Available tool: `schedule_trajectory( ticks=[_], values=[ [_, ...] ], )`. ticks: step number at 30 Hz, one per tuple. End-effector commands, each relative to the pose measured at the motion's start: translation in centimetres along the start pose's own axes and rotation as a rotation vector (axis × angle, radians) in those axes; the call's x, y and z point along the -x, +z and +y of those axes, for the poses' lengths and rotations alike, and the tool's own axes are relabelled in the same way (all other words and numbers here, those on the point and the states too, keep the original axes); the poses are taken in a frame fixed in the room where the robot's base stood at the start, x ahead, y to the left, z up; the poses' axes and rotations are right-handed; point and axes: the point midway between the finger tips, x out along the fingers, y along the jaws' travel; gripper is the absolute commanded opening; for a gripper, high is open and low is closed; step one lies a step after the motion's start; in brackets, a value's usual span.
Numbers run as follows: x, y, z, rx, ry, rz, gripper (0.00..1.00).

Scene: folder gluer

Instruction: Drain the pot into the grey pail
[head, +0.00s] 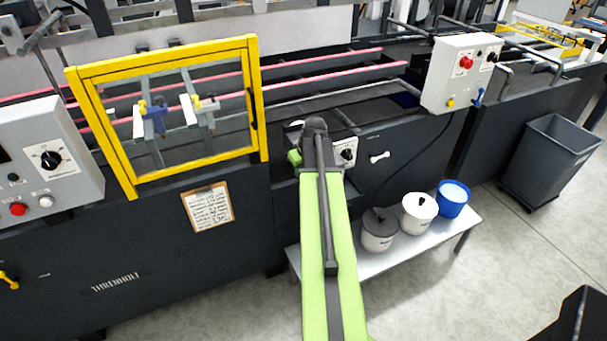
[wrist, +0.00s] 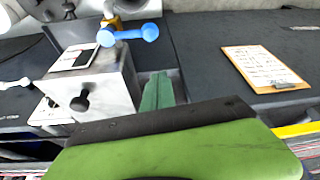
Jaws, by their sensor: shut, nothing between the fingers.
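In the wrist view a blue T-shaped handle (wrist: 128,33) sits on a brass fitting (wrist: 115,22), below a pale part cut off by the top edge; I cannot tell if this is the pot. The fingers of my gripper (wrist: 157,92) show as a narrow dark green wedge, shut and empty, apart from the handle. In the head view my arm covers the gripper and most of this area. A pail with a dark grey top (head: 379,220) stands at the left of the pails on the low bench, right of my arm.
A white pail (head: 418,212) and a blue pail (head: 453,199) stand beside it on the bench (head: 375,263). A control box with a black knob (wrist: 78,103) is close to the fingers. A clipboard (wrist: 265,68) lies to the right. A yellow-framed guard (head: 128,181) is left of my arm.

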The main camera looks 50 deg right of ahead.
Motion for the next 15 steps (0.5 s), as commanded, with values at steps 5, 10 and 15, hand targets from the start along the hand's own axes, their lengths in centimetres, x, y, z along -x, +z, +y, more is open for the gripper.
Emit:
schedule_trajectory(
  ticks=[5,10,15],
  values=[
    [-3.0,1.7,-0.1,-0.003,0.001,0.0,0.0],
    [-2.8,3.9,-0.1,-0.002,0.0,0.0,0.0],
    [-2.6,4.0,0.0,-0.001,0.0,0.0,0.0]
  ],
)
